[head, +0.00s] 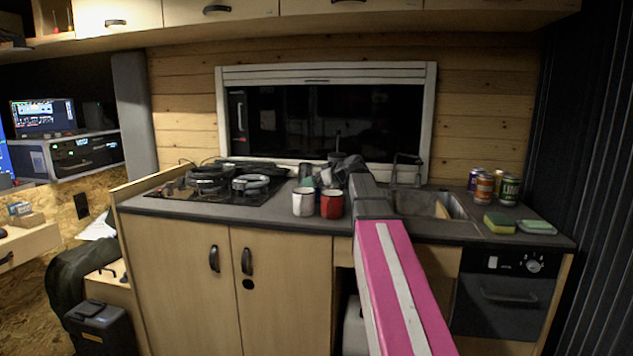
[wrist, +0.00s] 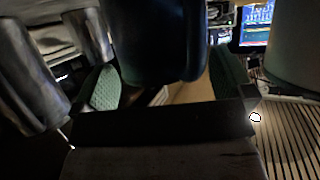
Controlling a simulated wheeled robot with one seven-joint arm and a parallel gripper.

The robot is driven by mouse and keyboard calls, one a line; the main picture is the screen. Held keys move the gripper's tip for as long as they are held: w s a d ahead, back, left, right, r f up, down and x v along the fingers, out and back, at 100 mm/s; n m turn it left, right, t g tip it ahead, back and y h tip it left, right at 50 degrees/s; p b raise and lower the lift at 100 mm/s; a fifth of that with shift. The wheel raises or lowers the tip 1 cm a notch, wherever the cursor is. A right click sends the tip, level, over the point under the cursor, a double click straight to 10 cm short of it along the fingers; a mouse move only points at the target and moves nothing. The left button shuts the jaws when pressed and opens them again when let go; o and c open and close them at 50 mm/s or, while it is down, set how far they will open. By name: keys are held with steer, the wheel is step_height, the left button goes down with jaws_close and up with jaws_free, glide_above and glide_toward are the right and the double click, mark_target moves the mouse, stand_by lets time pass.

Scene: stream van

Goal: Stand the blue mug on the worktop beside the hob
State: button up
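The blue mug (wrist: 158,38) is large and dark in the top middle of the wrist view, its upper part cut off. It lies between the green finger pads of my gripper (wrist: 165,80), with a pad close along each side. I cannot tell whether the pads press on it. In the head view my pink-and-white arm reaches over the worktop (head: 225,214), and its grey end is near the window. I cannot make out the blue mug there. The hob (head: 228,190) is on the left part of the worktop, with pans on it.
A white mug (head: 303,202) and a red mug (head: 331,204) stand right of the hob, close to my arm's end. Metal cylinders (wrist: 28,75) show at the wrist view's left. The sink (head: 428,204), cans (head: 484,188) and sponges (head: 499,222) are to the right. Bare worktop lies in front of the hob.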

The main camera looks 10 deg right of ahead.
steer(key=shift+r, duration=0.1)
steer(key=v, duration=1.2)
